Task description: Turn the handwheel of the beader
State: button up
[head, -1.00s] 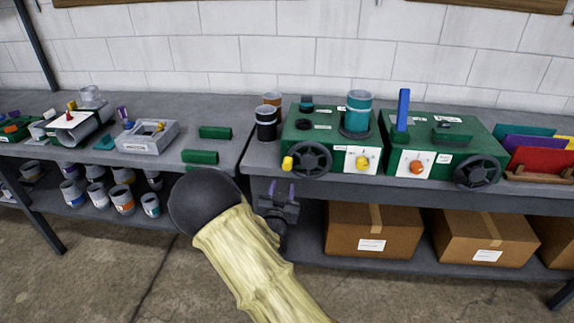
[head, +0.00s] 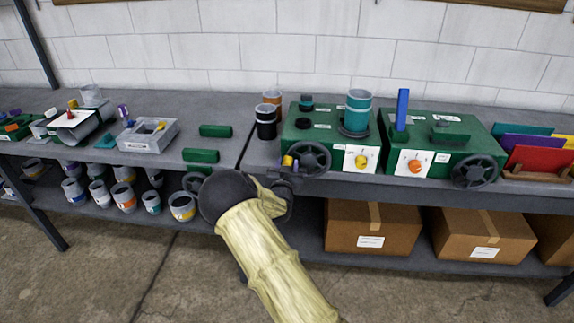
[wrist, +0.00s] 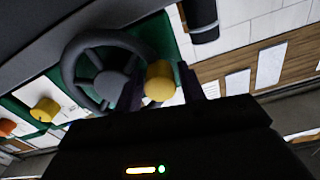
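Two green machines with dark handwheels stand on the bench; I cannot read which is the beader. The left machine (head: 335,130) carries a teal cylinder and has a handwheel (head: 312,159) with a yellow handle (head: 287,161) on its rim. The right machine (head: 455,128) has a blue upright bar and its own handwheel (head: 474,172). My gripper (head: 291,167) is at the left handwheel's handle. In the wrist view, my gripper (wrist: 162,92) is open, its purple fingers on either side of the yellow handle (wrist: 159,78), beside the handwheel (wrist: 98,72). Contact cannot be told.
Black and brown cups (head: 266,122) stand left of the left machine. Green blocks (head: 202,155) and a grey tray (head: 148,136) lie on the left bench. Cardboard boxes (head: 370,228) and cups (head: 124,197) fill the lower shelves. The floor in front is clear.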

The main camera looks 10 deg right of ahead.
grip_shut()
